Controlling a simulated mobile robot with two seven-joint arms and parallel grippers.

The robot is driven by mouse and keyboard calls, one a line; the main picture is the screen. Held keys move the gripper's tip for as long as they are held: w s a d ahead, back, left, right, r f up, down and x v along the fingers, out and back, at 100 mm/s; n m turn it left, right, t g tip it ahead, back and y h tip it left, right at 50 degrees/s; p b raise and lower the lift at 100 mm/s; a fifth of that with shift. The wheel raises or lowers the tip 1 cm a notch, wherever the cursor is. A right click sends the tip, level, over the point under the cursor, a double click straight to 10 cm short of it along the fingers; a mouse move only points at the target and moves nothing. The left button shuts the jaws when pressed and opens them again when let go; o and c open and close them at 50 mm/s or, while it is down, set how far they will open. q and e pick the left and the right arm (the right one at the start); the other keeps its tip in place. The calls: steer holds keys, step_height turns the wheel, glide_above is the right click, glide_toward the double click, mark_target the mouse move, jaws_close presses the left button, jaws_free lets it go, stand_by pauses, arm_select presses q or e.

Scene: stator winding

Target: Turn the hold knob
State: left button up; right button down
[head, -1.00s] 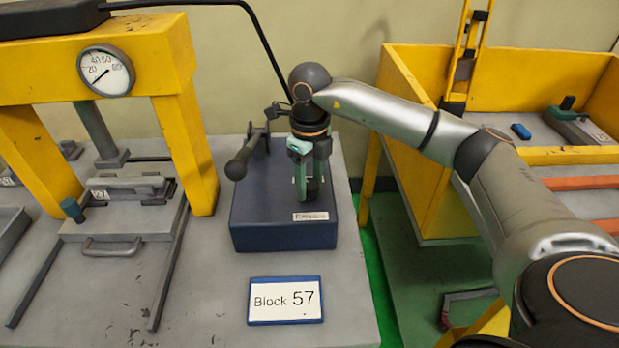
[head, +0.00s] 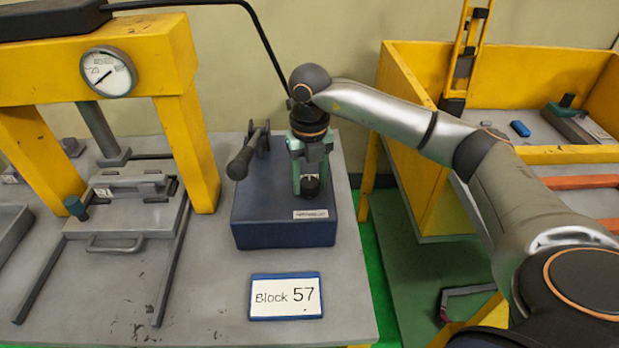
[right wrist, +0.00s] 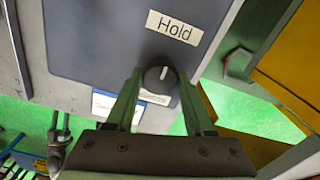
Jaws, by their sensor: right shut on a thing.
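The hold knob (right wrist: 160,80) is a round black knob with a white pointer line, on the top of a dark blue box, below a white "Hold" label (right wrist: 175,27) in the right wrist view. In the head view the knob (head: 310,185) sits between the green fingers near the front of the blue box (head: 270,232). My right gripper (right wrist: 158,88) points down over the box and is shut on the knob, one finger on each side. In the wrist view the pointer line stands nearly upright. My left gripper is not in view.
A bar with a dark grip (head: 240,163) stands on the box left of my gripper. A "Block 57" sign (head: 286,297) lies in front. A yellow press with a gauge (head: 108,72) stands at left, a yellow bin (head: 420,150) at right.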

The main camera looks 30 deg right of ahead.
mark_target(309, 182)
stand_by(0.3)
steer(key=shift+c, duration=1.4)
jaws_free()
step_height(309, 182, up, 13)
steer(key=shift+f+p, duration=0.2)
steer(key=shift+p, duration=0.1)
